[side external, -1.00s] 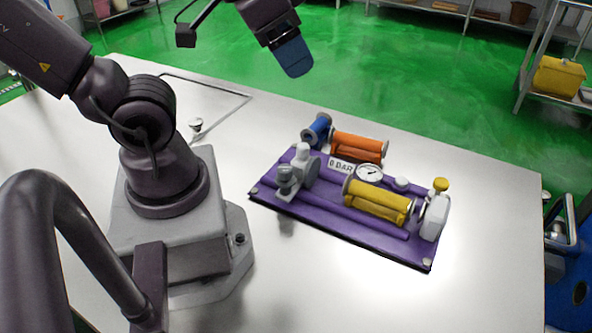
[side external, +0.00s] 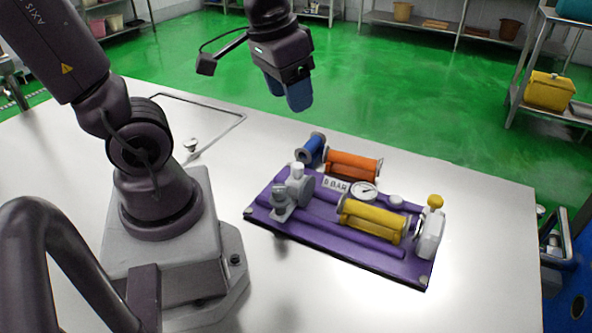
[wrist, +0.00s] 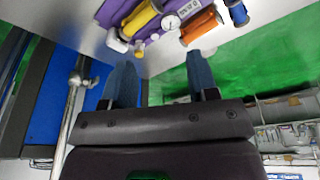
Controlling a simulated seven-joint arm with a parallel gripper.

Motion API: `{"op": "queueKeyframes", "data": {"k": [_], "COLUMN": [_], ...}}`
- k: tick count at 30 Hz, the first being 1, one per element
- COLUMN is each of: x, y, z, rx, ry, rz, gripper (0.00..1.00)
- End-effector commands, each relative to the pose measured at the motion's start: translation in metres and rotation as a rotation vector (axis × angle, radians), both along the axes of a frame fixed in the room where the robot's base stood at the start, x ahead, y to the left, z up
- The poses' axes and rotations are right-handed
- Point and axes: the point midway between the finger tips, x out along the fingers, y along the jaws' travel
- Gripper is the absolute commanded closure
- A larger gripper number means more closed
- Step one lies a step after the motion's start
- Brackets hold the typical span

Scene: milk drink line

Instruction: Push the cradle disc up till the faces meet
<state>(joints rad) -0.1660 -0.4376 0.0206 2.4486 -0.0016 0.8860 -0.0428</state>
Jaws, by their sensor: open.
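In the side view a purple board (side external: 350,243) lies on the steel table. A grey disc (side external: 301,189) stands upright in a grey bracket at the board's left end. A yellow cylinder (side external: 371,221) lies in a cradle, and its right end faces a pale grey block (side external: 430,234) with a yellow knob. I cannot tell for sure which disc is the cradle disc, or how wide any gap between faces is. My gripper (side external: 298,100) is open and empty, pointing down well above the table behind the board. Its blue fingers also show in the wrist view (wrist: 161,75).
A round gauge (side external: 364,190) and a BAR label (side external: 335,184) sit mid-board. The table (side external: 480,200) is bare right of the board. A shelf with a yellow bin (side external: 549,91) is beyond.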

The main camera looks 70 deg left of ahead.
Motion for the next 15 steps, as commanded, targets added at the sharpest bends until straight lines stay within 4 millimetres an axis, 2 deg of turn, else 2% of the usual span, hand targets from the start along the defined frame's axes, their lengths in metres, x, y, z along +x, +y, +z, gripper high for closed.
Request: {"op": "queueKeyframes", "data": {"k": [3, 9, 12, 15], "x": [0.012, 0.024, 0.031, 0.038], "y": [0.028, 0.067, 0.078, 0.081], "z": [-0.031, -0.077, -0.090, -0.086], "rx": [-0.050, -0.110, -0.124, -0.133], "ry": [0.123, 0.244, 0.257, 0.220], "rz": [0.207, 0.568, 0.726, 0.817], "gripper": [0.46, 0.46, 0.46, 0.46]}}
